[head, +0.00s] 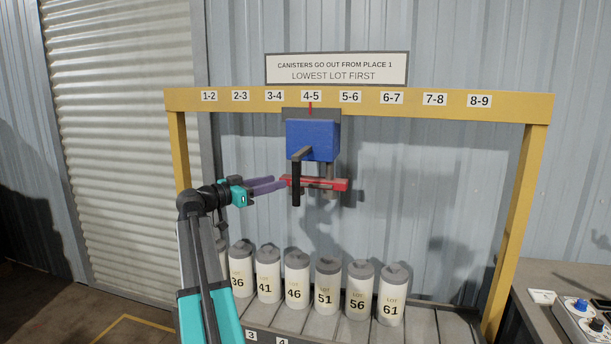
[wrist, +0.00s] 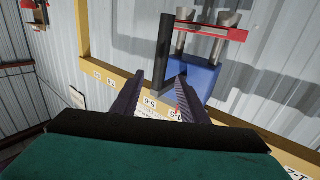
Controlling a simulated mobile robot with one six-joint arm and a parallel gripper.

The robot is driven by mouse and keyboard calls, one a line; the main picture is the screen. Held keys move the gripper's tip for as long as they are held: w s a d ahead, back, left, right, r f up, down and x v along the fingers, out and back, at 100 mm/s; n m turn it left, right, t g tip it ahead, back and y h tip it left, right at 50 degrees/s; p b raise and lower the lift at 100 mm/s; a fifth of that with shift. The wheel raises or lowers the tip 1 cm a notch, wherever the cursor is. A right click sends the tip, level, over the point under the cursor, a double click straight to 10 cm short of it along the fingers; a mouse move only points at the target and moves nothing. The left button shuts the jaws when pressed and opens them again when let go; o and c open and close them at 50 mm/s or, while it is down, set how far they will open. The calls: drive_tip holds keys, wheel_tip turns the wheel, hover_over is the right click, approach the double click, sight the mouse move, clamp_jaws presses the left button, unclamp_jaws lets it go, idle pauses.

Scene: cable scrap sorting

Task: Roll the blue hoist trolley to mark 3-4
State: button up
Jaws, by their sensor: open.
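The blue hoist trolley (head: 313,140) hangs from the yellow beam, its red pointer at mark 4-5 (head: 311,96). Mark 3-4 (head: 274,96) is one label to the left. A black upright handle (head: 296,184) hangs at the trolley's front left; a red bar (head: 333,184) sits below the body. My gripper (head: 280,183) is open, its purple fingers pointing right at the handle. In the wrist view, which looks upside down, the handle (wrist: 165,50) appears between the spread fingers (wrist: 160,80), with the blue body (wrist: 196,76) behind. I cannot tell whether the fingertips touch the handle.
Several lot-numbered canisters (head: 296,279) stand in a row below the trolley. The yellow frame has posts at left and right (head: 510,220). A side table with a control box (head: 580,322) is at the right. The beam is clear on both sides of the trolley.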

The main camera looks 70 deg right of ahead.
drive_tip(key=shift+d, duration=0.15)
drive_tip(key=p+x, duration=0.5)
drive_tip(key=x, duration=0.8)
drive_tip(key=shift+d, duration=0.2)
drive_tip(key=shift+s, duration=0.1)
clamp_jaws()
